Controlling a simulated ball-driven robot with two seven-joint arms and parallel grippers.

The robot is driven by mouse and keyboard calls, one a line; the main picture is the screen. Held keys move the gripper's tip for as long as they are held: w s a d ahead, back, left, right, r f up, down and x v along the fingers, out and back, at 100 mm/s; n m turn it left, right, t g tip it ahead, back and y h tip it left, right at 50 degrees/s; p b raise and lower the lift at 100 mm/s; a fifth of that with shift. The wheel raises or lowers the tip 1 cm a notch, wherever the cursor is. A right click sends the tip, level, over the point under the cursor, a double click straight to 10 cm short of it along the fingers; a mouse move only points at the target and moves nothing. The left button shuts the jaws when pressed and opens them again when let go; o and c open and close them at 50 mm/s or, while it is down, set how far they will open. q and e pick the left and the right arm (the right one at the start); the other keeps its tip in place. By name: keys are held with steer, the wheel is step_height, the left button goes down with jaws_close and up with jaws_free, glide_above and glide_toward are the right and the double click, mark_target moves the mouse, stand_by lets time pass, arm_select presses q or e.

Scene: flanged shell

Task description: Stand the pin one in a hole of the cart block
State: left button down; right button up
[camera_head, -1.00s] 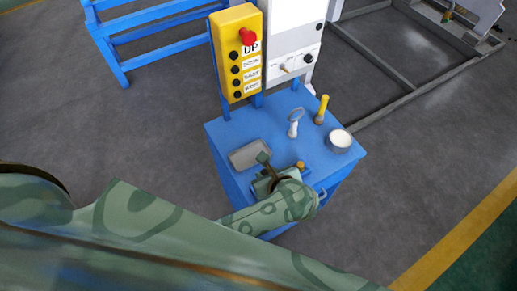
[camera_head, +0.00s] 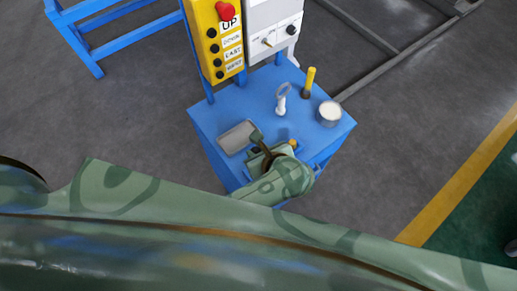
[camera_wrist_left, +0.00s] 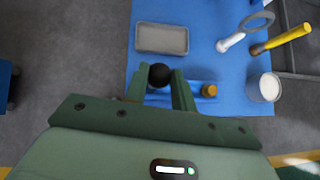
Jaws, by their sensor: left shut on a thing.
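My left gripper (camera_head: 263,146) is over the near edge of the blue cart top. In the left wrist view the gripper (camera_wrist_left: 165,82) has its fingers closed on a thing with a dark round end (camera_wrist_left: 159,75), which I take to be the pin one. Its lower part is hidden. A short brass-coloured piece (camera_wrist_left: 209,90) stands just right of the fingers and also shows in the head view (camera_head: 293,144). The cart block is mostly hidden by my gripper, and I cannot make out its holes. My right gripper is not in view.
The blue cart top (camera_head: 246,101) holds a grey tray (camera_head: 237,137), a white-handled ring tool (camera_head: 281,101), a yellow-handled tool (camera_head: 309,81) and a pale-filled round cup (camera_head: 329,112). A yellow button panel (camera_head: 214,43) rises behind. A blue frame (camera_head: 84,47) stands far left.

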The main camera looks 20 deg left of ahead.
arm_select(q)
step_height(320, 180, down, 4)
steer(key=b, duration=0.2)
steer(key=shift+b, duration=0.3)
stand_by(0.6)
steer(key=shift+b, duration=0.55)
stand_by(0.8)
